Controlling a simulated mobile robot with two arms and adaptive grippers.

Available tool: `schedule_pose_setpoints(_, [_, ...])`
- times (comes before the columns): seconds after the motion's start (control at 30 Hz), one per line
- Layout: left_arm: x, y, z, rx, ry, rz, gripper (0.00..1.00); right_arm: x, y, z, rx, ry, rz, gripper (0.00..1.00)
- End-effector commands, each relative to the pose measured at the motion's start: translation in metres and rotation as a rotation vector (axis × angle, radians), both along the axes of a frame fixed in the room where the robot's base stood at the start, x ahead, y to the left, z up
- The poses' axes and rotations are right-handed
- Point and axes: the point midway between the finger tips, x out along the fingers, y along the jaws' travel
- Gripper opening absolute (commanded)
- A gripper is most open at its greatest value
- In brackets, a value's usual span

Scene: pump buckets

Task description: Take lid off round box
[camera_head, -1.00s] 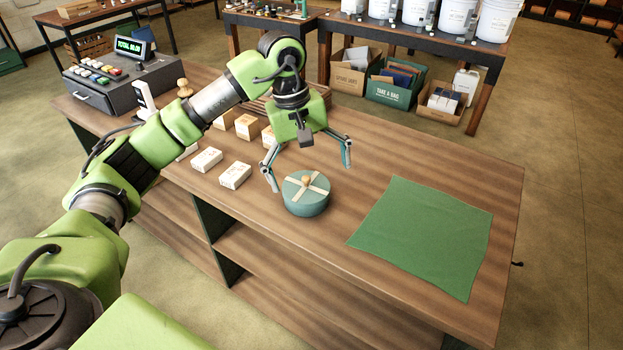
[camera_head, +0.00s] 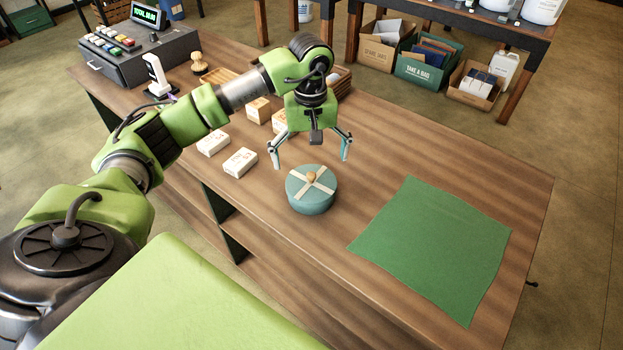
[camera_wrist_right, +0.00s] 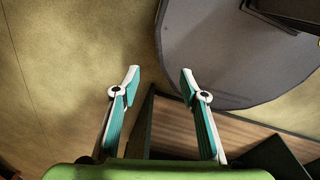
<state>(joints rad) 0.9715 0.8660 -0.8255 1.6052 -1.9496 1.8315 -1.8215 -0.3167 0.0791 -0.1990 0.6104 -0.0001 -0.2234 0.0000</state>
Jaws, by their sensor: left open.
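A round teal box (camera_head: 312,200) stands on the wooden counter. Its lid (camera_head: 311,182) is on and has pale crossed bands and a round wooden knob (camera_head: 312,177) in the middle. My left gripper (camera_head: 309,160) is open and empty, with its fingers pointing down just behind and above the box. The fingers look apart from the lid. My right gripper (camera_wrist_right: 157,80) shows in the right wrist view with its fingers spread and nothing between them. The box is not seen in that view.
A green cloth (camera_head: 435,245) lies flat on the counter (camera_head: 400,160) to the right of the box. A register (camera_head: 130,55) stands at the far left end.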

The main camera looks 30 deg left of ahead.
Motion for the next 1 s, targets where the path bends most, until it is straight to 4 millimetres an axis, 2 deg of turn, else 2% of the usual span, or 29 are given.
schedule_pose_setpoints(0.17, [-0.002,-0.001,-0.01,-0.001,0.004,-0.001,1.0,0.022,0.003,0.012,0.005,-0.031,0.001,0.4])
schedule_pose_setpoints(0.3, [-0.004,-0.003,-0.029,-0.002,0.006,0.001,1.0,0.033,0.004,0.03,0.006,-0.049,0.001,0.4])
schedule_pose_setpoints(0.5, [-0.003,-0.003,-0.053,0.0,0.001,0.0,1.0,0.027,0.004,0.034,0.005,-0.04,0.001,0.4])
schedule_pose_setpoints(0.73, [-0.002,-0.003,-0.055,-0.001,-0.001,0.0,1.0,0.017,0.003,0.032,0.004,-0.025,0.001,0.4])
schedule_pose_setpoints(0.77, [-0.002,-0.003,-0.055,-0.001,-0.001,0.0,0.95,0.017,0.003,0.032,0.004,-0.024,0.001,0.4])
schedule_pose_setpoints(1.0, [-0.002,-0.003,-0.056,0.0,0.0,-0.001,0.32,0.017,0.002,0.032,0.004,-0.025,0.001,0.4])
